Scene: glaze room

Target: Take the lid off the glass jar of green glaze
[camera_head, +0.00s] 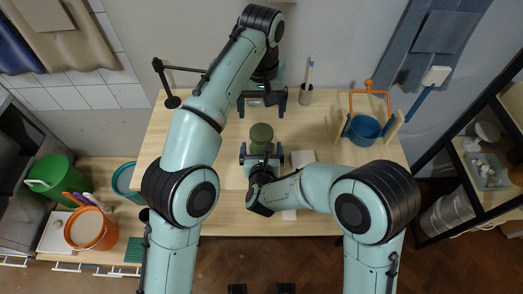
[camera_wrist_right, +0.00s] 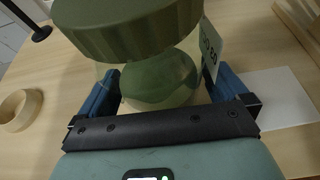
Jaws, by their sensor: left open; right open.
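The glass jar (camera_wrist_right: 158,82) of green glaze stands upright on the wooden table, with its round dark green lid (camera_head: 261,132) on. The lid also shows close up in the right wrist view (camera_wrist_right: 130,30), and a pale label is on the jar's right side. My right gripper (camera_head: 261,149) is open at the near side of the jar, with its blue fingers to the left and right of the glass below the lid. Whether they touch it I cannot tell. My left gripper (camera_head: 262,109) is open beyond the jar, fingers pointing toward it, apart from the lid.
A white sheet (camera_wrist_right: 278,98) lies right of the jar, and a wooden ring (camera_wrist_right: 18,110) lies left. A blue bowl (camera_head: 364,129) with an orange-handled stand is at the right; a brush cup (camera_head: 305,96) stands behind. A black stand (camera_head: 171,100) is back left. Buckets (camera_head: 90,229) stand left.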

